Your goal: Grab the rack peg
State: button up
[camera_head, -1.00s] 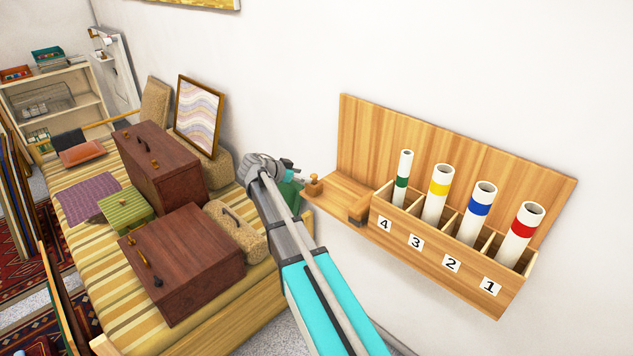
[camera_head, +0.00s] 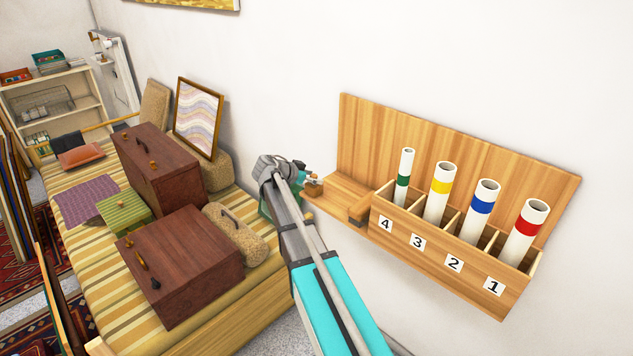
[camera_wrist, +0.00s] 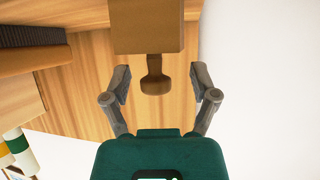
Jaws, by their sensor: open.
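The rack peg (camera_head: 313,188) is a small brown wooden knob on a block at the left end of the wooden wall rack (camera_head: 440,150). In the wrist view the peg's rounded knob (camera_wrist: 154,83) hangs below its square block (camera_wrist: 148,27) in the picture. My gripper (camera_wrist: 165,76) is open, with one grey finger on each side of the knob and gaps on both sides. The knob sits nearer the left finger. In the head view my gripper (camera_head: 302,172) is beside the peg and partly hides it.
The rack holds white tubes with green (camera_head: 404,178), yellow (camera_head: 440,188), blue (camera_head: 482,206) and red (camera_head: 526,226) bands in numbered slots. A striped bed with brown cases (camera_head: 185,262) lies left of my arm.

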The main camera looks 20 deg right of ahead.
aim_at(313, 175)
jog(key=c, duration=0.9)
jog(key=shift+c, duration=0.2)
jog(key=shift+r, duration=0.1)
notch_tip(313, 175, up, 10)
jog(key=p, duration=1)
dwell(0.3)
